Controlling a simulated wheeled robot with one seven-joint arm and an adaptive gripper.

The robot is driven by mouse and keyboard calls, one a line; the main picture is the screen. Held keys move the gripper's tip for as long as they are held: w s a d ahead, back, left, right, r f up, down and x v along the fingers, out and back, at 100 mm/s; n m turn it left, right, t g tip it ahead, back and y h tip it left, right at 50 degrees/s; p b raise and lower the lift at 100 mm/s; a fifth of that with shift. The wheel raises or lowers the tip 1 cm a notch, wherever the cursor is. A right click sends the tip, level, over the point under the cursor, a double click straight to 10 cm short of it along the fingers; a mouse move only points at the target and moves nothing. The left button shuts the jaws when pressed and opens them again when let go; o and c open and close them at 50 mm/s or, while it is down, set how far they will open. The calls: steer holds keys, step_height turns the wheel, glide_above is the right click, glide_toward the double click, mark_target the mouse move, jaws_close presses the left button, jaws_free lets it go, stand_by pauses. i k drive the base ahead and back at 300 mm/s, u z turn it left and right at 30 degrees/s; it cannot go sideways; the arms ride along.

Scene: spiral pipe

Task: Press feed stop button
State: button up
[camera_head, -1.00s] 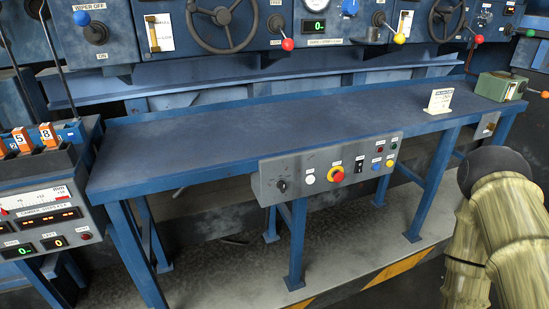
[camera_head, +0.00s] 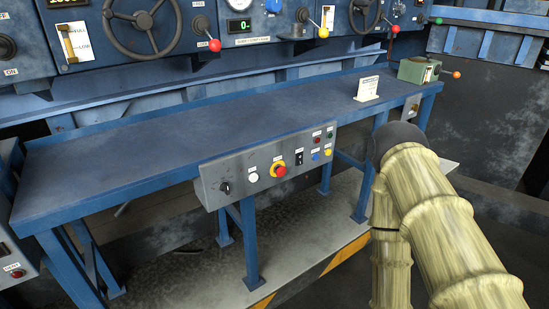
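A grey control panel (camera_head: 213,177) hangs on the front edge of the blue bench (camera_head: 150,147). From left to right it carries a dark knob (camera_head: 225,188), a white button (camera_head: 253,177), a red mushroom button on a yellow ring (camera_head: 279,170) and a black switch (camera_head: 299,158). At its right end are small red (camera_head: 318,137), green (camera_head: 330,134), blue (camera_head: 316,155) and yellow (camera_head: 328,152) buttons. The labels are too small to read, so I cannot tell which is feed stop. My arm shows at the right, apart from the panel in the picture. My gripper is not in view.
A white sign card (camera_head: 367,88) and a green box with an orange-tipped lever (camera_head: 416,72) stand on the bench's right end. Behind is a blue machine wall with a handwheel (camera_head: 143,22) and ball-tipped levers. Bench legs (camera_head: 250,245) stand below the panel.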

mark_target(280, 170)
steer(key=z, duration=0.8)
steer(key=k, duration=1.1)
steer(key=z, duration=1.05)
steer(key=i, duration=1.7)
steer(key=u, duration=1.15)
steer(key=i, duration=1)
steer(key=u, duration=1.1)
